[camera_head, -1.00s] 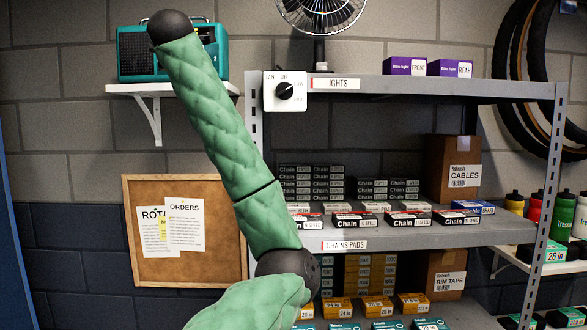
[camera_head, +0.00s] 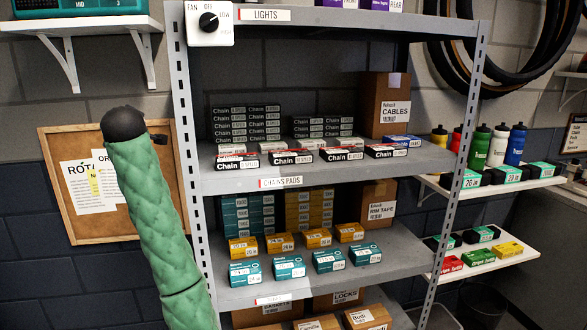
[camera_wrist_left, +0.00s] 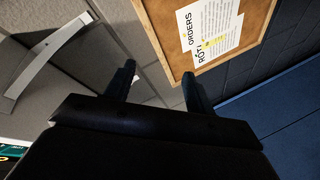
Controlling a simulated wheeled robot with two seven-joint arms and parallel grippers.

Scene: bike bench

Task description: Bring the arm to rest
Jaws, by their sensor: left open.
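My left arm, in a green padded sleeve with a dark rounded end, rises in the lower left of the head view, in front of the shelf's left edge. Its gripper cannot be made out there. In the left wrist view my left gripper (camera_wrist_left: 158,76) shows two dark fingers spread apart with nothing between them. A cork board (camera_wrist_left: 172,40) with pinned papers lies beyond the fingers on the wall. My right gripper is in neither view.
A metal shelf rack (camera_head: 330,170) with boxed chains and other cartons fills the middle. A fan dial (camera_head: 208,22) is on its upper left. A wall shelf (camera_head: 90,25) holds a teal radio (camera_head: 100,7). Bottles (camera_head: 498,145) and tyres (camera_head: 470,60) are at the right.

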